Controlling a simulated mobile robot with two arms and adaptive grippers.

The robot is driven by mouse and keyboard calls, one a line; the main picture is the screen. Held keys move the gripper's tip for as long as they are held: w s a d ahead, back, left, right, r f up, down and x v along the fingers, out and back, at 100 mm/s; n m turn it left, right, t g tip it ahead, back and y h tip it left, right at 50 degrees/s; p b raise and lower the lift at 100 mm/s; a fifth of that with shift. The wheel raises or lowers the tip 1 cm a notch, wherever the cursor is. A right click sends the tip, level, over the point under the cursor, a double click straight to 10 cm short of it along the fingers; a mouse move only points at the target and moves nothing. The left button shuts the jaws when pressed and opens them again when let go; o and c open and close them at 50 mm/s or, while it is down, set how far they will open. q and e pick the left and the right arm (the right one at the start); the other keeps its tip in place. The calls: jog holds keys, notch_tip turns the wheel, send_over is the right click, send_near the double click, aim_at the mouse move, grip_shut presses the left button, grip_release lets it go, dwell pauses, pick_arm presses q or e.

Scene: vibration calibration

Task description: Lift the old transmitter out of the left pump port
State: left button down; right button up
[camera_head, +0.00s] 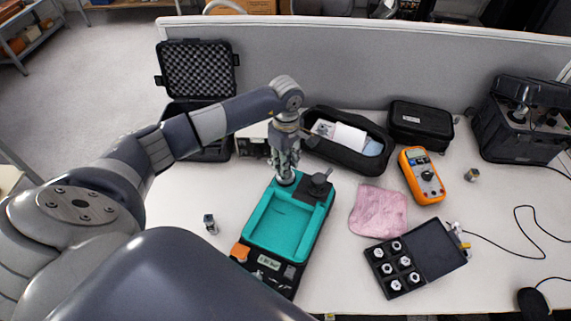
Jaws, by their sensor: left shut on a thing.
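The pump is a black unit with a teal tray (278,226) in the middle of the table. My left gripper (286,168) points down at the pump's far left corner, over the left port. It is shut on the old transmitter, which is mostly hidden by the fingers. From this view I cannot tell whether the transmitter still sits in the port or is just above it. A dark round fitting (320,184) stands at the far right corner of the pump. My right gripper is not in view.
A small metal cylinder (210,223) stands left of the pump. An open black case (197,72), a black pouch (420,126), an orange multimeter (421,175), a pink cloth (378,211) and a box of round parts (428,252) surround it. A grey partition (400,70) closes the back.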

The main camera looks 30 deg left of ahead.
pick_arm(q)
jog(key=shift+r, duration=0.15)
jog(key=shift+w+r+b, duration=0.1)
jog(key=shift+r+b, duration=0.5)
jog(key=shift+s+d+r+b, duration=0.1)
jog(key=shift+s+r+b, duration=0.2)
jog(key=shift+r, duration=0.2)
jog(key=shift+s+d+r+b, duration=0.1)
jog(key=shift+s+r+b, duration=0.15)
jog(key=shift+r, duration=0.2)
jog(key=s+d+r+b, duration=0.1)
jog(key=s+d+r, duration=0.1)
jog(key=s, duration=0.5)
jog(key=s+d+r+b, duration=0.1)
jog(key=s+d+r, duration=0.2)
jog(key=s, duration=0.3)
jog(key=shift+s+d+r, duration=0.35)
jog(key=shift+d, duration=0.2)
